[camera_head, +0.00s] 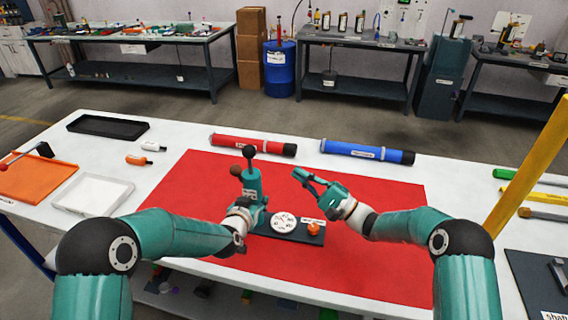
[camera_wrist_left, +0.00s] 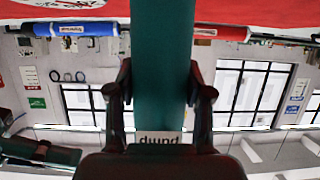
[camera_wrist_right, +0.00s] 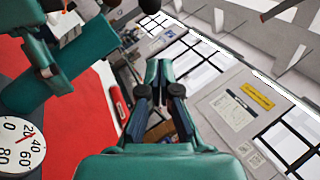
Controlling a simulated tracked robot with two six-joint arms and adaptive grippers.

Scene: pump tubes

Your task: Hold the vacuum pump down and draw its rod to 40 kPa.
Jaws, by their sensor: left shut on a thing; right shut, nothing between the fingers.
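The teal vacuum pump (camera_head: 254,184) stands upright on a dark base plate on the red mat, with a dark ball handle (camera_head: 249,151) above it and a brown knob (camera_head: 236,170) at its upper left side. My left gripper (camera_head: 246,205) is shut around the pump's body; in the left wrist view the teal cylinder (camera_wrist_left: 160,60) lies between the fingers. A round white gauge (camera_head: 284,222) sits on the plate, also seen in the right wrist view (camera_wrist_right: 20,146); its exact reading is unclear. My right gripper (camera_head: 303,177) is shut and empty, right of the pump and apart from it.
An orange knob (camera_head: 313,229) sits on the plate right of the gauge. A red tube (camera_head: 240,143) and a blue tube (camera_head: 360,150) lie behind the mat. A white tray (camera_head: 93,193) is at the left. The mat's right part is bare.

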